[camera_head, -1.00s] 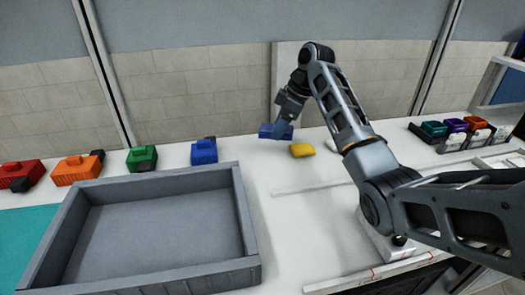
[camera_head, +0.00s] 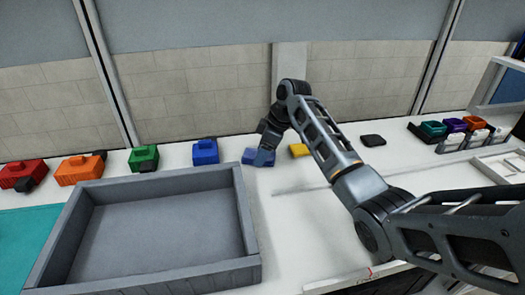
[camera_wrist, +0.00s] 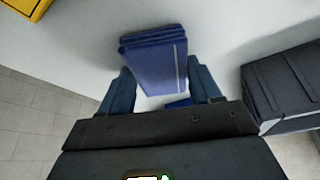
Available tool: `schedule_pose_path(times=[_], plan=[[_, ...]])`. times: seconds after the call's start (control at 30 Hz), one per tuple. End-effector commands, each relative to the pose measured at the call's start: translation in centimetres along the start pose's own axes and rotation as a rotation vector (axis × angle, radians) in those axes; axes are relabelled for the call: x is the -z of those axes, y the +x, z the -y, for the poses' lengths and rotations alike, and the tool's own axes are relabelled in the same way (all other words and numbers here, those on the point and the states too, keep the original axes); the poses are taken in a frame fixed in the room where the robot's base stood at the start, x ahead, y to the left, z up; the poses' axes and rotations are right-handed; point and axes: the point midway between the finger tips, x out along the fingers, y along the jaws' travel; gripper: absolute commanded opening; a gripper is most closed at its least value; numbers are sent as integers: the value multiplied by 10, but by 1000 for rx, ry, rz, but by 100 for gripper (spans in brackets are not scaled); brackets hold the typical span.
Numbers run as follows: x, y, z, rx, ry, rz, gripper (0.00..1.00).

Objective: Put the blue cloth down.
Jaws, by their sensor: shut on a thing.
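The blue cloth (camera_wrist: 155,72) is a folded, layered bundle with a pale stripe, between the two fingers of my gripper (camera_wrist: 160,90) in the wrist view. My gripper is shut on it. In the head view the cloth (camera_head: 250,156) is at or just above the white table, between the blue block and the yellow item. My gripper (camera_head: 264,158) reaches down to it and hides part of it. I cannot tell for sure whether the cloth touches the table.
A large grey tray (camera_head: 246,215) stands to the front left. A blue block (camera_head: 205,151) is left of the cloth, and a yellow item (camera_head: 299,150) is right of it, partly behind my arm. A black pad (camera_head: 373,140) lies farther right. Green, orange and red blocks line the left.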

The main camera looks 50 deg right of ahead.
Motion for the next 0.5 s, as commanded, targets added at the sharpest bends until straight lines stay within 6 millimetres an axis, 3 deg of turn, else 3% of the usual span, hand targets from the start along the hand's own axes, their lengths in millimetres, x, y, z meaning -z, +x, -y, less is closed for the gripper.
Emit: schedule_pose_path(times=[0.1, 0.13, 0.2, 0.37, 0.5], plan=[[-1, 2, 0, 0, 0, 0, 39], [0, 1, 0, 0, 0, 0, 66], [0, 1, 0, 0, 0, 0, 72], [0, 1, 0, 0, 0, 0, 88], [0, 1, 0, 0, 0, 0, 88]])
